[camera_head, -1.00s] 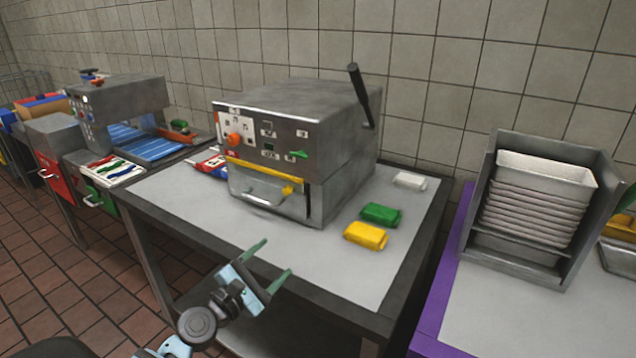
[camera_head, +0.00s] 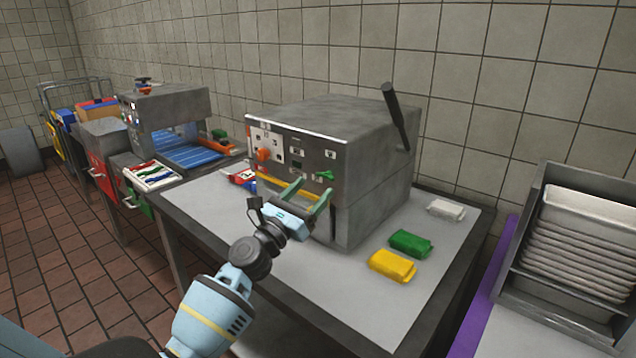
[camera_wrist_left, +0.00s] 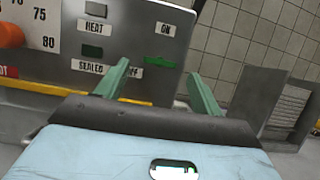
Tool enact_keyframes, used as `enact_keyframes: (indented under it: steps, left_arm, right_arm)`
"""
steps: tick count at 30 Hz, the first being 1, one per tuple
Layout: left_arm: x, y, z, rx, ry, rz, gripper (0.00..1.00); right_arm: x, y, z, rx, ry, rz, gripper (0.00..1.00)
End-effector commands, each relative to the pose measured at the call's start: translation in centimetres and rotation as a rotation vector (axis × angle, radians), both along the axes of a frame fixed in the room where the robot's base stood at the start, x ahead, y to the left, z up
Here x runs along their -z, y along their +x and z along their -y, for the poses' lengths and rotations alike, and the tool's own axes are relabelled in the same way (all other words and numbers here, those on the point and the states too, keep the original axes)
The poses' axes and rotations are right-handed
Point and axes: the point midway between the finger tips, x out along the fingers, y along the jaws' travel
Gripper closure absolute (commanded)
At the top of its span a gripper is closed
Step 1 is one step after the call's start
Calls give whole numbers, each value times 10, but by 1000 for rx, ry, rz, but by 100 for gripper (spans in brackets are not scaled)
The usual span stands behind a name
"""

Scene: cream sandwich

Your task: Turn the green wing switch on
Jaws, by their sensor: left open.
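The green wing switch (camera_head: 325,175) is on the right part of the grey machine's front panel. In the left wrist view the wing switch (camera_wrist_left: 160,62) lies roughly level, below an "ON" label and above a partly hidden label ending in "FF". My left gripper (camera_head: 309,190) is open and empty in front of the panel. In the left wrist view the open fingers (camera_wrist_left: 159,73) point at the panel, with the switch showing between their tips. I cannot tell whether a finger touches the panel. My right gripper is not in view.
The machine (camera_head: 330,125) stands on a grey table (camera_head: 350,285). An orange knob (camera_head: 264,155) is left on its panel. A black lever (camera_head: 394,115) rises at its right side. Yellow (camera_head: 391,266), green (camera_head: 410,242) and white (camera_head: 446,209) packets lie to its right.

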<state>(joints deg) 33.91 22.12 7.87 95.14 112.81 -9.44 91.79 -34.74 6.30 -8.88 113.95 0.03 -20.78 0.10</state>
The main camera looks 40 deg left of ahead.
Motion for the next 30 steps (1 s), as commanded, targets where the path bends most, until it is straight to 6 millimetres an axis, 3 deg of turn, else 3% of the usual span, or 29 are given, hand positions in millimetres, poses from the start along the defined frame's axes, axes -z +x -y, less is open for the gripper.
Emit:
enact_keyframes:
  steps: [7,19,27,30]
  left_arm:
    - [-10,26,2,0,0,0,33]
    - [-12,31,3,0,1,-1,34]
    - [-12,31,3,0,1,-1,69]
    - [-12,31,3,0,1,-1,77]
  right_arm:
    - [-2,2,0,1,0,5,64]
    - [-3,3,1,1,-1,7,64]
    - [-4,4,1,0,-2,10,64]
    - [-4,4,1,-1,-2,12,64]
